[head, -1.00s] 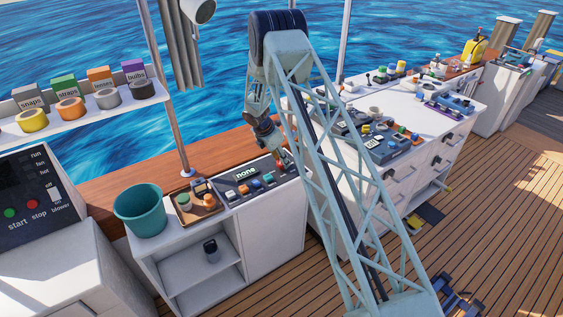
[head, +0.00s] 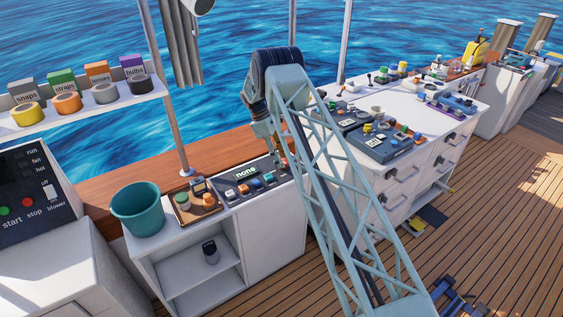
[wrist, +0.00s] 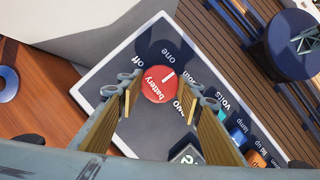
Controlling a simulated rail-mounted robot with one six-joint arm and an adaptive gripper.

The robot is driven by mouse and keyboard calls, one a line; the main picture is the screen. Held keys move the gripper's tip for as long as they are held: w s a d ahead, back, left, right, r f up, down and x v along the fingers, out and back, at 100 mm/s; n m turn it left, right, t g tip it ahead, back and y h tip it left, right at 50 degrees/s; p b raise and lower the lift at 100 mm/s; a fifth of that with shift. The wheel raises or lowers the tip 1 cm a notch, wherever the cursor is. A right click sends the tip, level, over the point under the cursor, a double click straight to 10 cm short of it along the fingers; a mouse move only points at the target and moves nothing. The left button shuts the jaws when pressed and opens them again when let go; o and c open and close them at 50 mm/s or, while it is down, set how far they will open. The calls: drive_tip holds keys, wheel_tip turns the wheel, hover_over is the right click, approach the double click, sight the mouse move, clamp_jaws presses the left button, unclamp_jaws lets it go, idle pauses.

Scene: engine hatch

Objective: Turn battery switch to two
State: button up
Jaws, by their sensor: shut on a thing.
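The red round battery switch (wrist: 158,84) sits on a dark panel (wrist: 150,45) in the wrist view. Its white mark lies toward the knob's upper right; I cannot tell exactly which label it meets. The labels "off" and "one" show above it, and "two" is partly covered at its lower right. My gripper (wrist: 158,98) has one finger on each side of the knob and is shut on it.
Blue and orange switches (wrist: 238,136) stand close to the right finger. A small grey block (wrist: 186,154) is below. In the head view, a tray (head: 183,217) with small items and a teal bucket (head: 137,210) stand left of the panel.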

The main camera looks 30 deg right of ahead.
drive_tip(key=m, duration=0.2)
drive_tip(key=m+g+y+b, duration=0.1)
drive_tip(key=m, duration=0.1)
drive_tip(key=shift+w+d+f+m+y, duration=0.1)
drive_tip(key=shift+d+m+y, duration=0.05)
drive_tip(key=shift+m+y, duration=0.2)
drive_tip(key=m+b, duration=0.1)
drive_tip(key=m, duration=0.1)
drive_tip(key=m+y+b, duration=0.1)
drive_tip(key=m, duration=0.1)
drive_tip(key=shift+d+m+g+y, duration=0.15)
drive_tip(key=shift+m+g+y, duration=0.1)
drive_tip(key=shift+g, duration=0.15)
drive_tip(key=m+y, duration=0.1)
drive_tip(key=m, duration=0.2)
drive_tip(key=shift+d+m, duration=0.1)
drive_tip(key=shift+m, duration=0.2)
drive_tip(key=m+t+y, duration=0.1)
drive_tip(key=m+y, duration=0.1)
drive_tip(key=m, duration=0.2)
drive_tip(key=shift+m, duration=0.3)
drive_tip(key=o, duration=0.8)
drive_tip(key=shift+o, duration=0.4)
drive_tip(key=shift+d+r, duration=0.1)
drive_tip(key=shift+r, duration=0.2)
drive_tip(key=v, duration=0.7)
